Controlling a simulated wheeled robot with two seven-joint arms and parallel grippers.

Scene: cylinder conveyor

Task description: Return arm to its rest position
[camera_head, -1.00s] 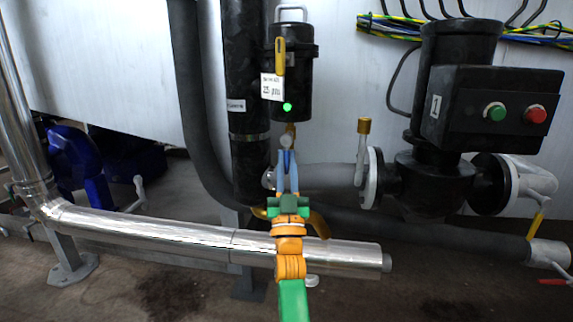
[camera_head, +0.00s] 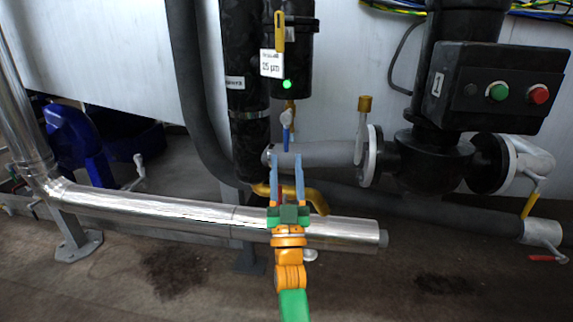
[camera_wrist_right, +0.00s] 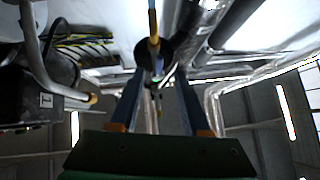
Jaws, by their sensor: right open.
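My right gripper (camera_head: 287,172) is open in the head view, with its two blue fingers spread and nothing between them. It stands just below the small blue-handled valve (camera_head: 286,128) under the black filter housing (camera_head: 291,75). In the right wrist view the two blue fingers (camera_wrist_right: 160,108) are apart, and the dark housing with a yellow handle (camera_wrist_right: 154,38) shows beyond them. The green and orange arm is mine and comes up from the bottom of the head view. My left gripper is not in view.
A silver pipe (camera_head: 150,207) runs across behind my right arm. A curved yellow pipe (camera_head: 314,197) is close to the gripper. A black pump with a control box (camera_head: 498,90) stands at the right. The floor (camera_head: 400,280) in front is clear.

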